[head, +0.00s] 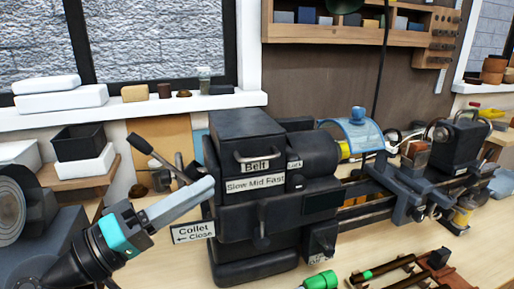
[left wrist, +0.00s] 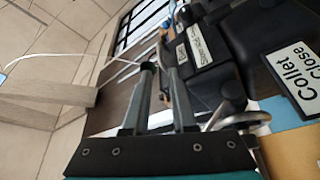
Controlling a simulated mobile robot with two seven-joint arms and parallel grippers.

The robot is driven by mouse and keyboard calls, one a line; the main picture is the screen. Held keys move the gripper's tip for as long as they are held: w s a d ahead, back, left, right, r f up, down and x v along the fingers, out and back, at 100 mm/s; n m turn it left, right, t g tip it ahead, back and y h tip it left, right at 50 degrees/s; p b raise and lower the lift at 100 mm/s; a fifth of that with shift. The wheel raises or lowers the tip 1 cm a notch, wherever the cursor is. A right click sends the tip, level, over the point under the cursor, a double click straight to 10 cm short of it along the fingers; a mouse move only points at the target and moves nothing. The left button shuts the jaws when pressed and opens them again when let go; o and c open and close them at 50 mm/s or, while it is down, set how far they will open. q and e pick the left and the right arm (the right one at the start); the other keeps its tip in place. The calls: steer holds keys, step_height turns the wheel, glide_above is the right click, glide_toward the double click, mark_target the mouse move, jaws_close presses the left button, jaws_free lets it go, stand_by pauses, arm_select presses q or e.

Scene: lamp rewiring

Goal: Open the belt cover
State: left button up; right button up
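The belt cover (head: 240,124) is the dark box-shaped lid on top of the lathe headstock (head: 262,220). It looks shut. A pale curved handle (head: 257,156) is on its front, just above the "Belt" label (head: 256,167). My left gripper (head: 210,187) is in front of the headstock's left side, lower than the handle and apart from it. In the left wrist view its two grey fingers (left wrist: 161,68) stand apart with nothing clearly held between them. The dark headstock and its white labels (left wrist: 200,45) lie beyond and right of the fingers. My right gripper is in neither view.
A "Collet Close" sign (head: 193,231) sits close below my left gripper. A dark lever (head: 157,157) sticks out behind it. A blue clear guard (head: 352,134) stands right of the headstock. A green-ended tool (head: 321,280) lies at the bench front.

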mark_target(257, 158)
arm_select(q)
steer(key=p+x, duration=0.5)
steer(key=x, duration=0.5)
steer(key=shift+r, duration=0.15)
steer(key=shift+w+d+p, duration=0.35)
steer(key=shift+d+p, duration=0.05)
steer(key=shift+d, duration=0.2)
jaws_close()
stand_by(0.7)
